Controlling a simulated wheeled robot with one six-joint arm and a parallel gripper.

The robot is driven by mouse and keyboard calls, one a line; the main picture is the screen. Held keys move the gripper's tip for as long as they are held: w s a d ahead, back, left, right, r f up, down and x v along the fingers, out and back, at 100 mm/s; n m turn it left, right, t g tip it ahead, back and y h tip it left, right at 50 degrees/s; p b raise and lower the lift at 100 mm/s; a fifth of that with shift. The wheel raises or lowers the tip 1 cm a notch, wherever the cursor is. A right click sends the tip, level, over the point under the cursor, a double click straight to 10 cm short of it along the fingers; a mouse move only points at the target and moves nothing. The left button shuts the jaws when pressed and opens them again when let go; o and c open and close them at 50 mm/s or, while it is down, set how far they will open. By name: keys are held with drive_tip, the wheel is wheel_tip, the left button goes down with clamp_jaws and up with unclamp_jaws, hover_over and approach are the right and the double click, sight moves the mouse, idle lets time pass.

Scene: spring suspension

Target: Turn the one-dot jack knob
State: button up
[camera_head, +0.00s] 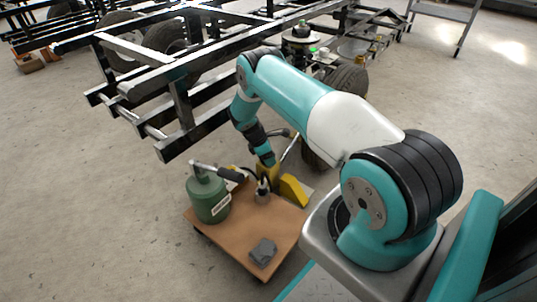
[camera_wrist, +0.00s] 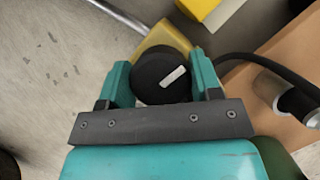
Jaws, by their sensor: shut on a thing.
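A round black knob (camera_wrist: 158,78) with a single white bar-shaped mark on its face is in the wrist view, on a yellow jack body (camera_wrist: 160,38). My gripper (camera_wrist: 163,74) is shut on this knob, with a teal finger on either side of it. In the head view my gripper (camera_head: 265,161) reaches down to the yellow jack (camera_head: 262,173) at the back of a brown board, and the knob is hidden there. I cannot make out dots on the knob.
The low brown board (camera_head: 238,228) carries a green canister (camera_head: 208,199), a yellow wedge (camera_head: 293,191) and a grey block (camera_head: 263,251). A black metal chassis frame (camera_head: 180,105) stands behind to the left. A wheel (camera_head: 345,82) is close behind my arm. Floor is clear at left.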

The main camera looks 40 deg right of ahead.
idle(0.5)
drive_tip(key=o, duration=0.9)
drive_tip(key=p+v, duration=0.7)
drive_tip(key=v, duration=1)
drive_tip(key=shift+a+r, duration=0.15)
drive_tip(key=shift+r, duration=0.05)
